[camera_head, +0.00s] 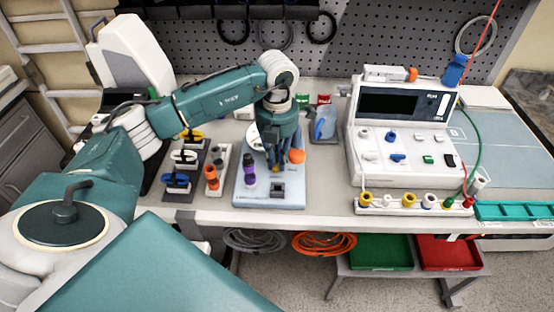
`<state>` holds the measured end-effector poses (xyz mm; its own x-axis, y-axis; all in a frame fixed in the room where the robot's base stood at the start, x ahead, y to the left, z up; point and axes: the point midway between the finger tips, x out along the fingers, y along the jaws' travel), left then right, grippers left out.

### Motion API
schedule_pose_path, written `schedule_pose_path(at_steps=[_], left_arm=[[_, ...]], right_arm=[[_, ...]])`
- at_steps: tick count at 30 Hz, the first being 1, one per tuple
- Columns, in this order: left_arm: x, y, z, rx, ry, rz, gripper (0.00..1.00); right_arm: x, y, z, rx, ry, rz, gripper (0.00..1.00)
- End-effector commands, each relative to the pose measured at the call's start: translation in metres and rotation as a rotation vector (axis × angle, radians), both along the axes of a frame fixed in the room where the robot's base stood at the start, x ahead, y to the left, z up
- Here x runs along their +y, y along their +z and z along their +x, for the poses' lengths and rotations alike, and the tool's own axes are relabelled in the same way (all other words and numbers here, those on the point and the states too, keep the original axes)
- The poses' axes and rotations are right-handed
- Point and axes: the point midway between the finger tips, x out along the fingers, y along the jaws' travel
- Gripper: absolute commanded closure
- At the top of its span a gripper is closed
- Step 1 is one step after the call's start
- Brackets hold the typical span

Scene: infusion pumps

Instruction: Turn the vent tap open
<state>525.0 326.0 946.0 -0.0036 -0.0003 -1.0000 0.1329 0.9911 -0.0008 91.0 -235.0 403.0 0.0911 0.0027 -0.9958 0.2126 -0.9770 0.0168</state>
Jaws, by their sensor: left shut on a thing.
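My left gripper (278,165) points straight down over the light blue board (262,200) on the bench. Its fingers are shut on a small part there, taken to be the vent tap, which they mostly hide; a bit of yellow shows between the fingertips. How far the tap is turned cannot be seen. A black and purple upright part (249,168) stands on the board left of the fingers. An orange round cap (296,156) is close to their right. A dark square block (278,190) sits nearer the front edge. My right gripper is not in view.
A white pump unit (405,140) with a dark screen stands to the right. Racks with yellow, blue and orange parts (185,158) stand left of the board. A clear blue container (323,123) is behind it. Green (380,252) and red (447,252) trays sit below the bench.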

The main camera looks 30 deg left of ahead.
Motion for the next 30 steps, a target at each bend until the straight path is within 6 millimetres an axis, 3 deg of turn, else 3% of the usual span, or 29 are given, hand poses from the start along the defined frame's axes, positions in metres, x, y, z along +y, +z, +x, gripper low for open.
schedule_pose_path(at_steps=[7,8,9,25,30], left_arm=[[0.0019,0.0052,0.0041,-0.014,0.006,0.001,1.00],[0.0019,0.0052,0.0042,-0.014,0.006,0.001,0.81],[0.0017,0.0053,0.0042,-0.014,0.005,0.000,0.77],[0.0004,0.0013,0.0012,-0.004,-0.003,-0.001,0.77],[0.0001,0.0024,0.0011,-0.003,-0.082,-0.001,0.77]], right_arm=[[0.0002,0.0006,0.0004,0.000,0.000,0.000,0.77],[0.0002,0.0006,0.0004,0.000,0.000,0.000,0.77],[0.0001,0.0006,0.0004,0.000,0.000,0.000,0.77],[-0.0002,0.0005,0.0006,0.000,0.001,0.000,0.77],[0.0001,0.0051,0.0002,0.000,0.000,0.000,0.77]])
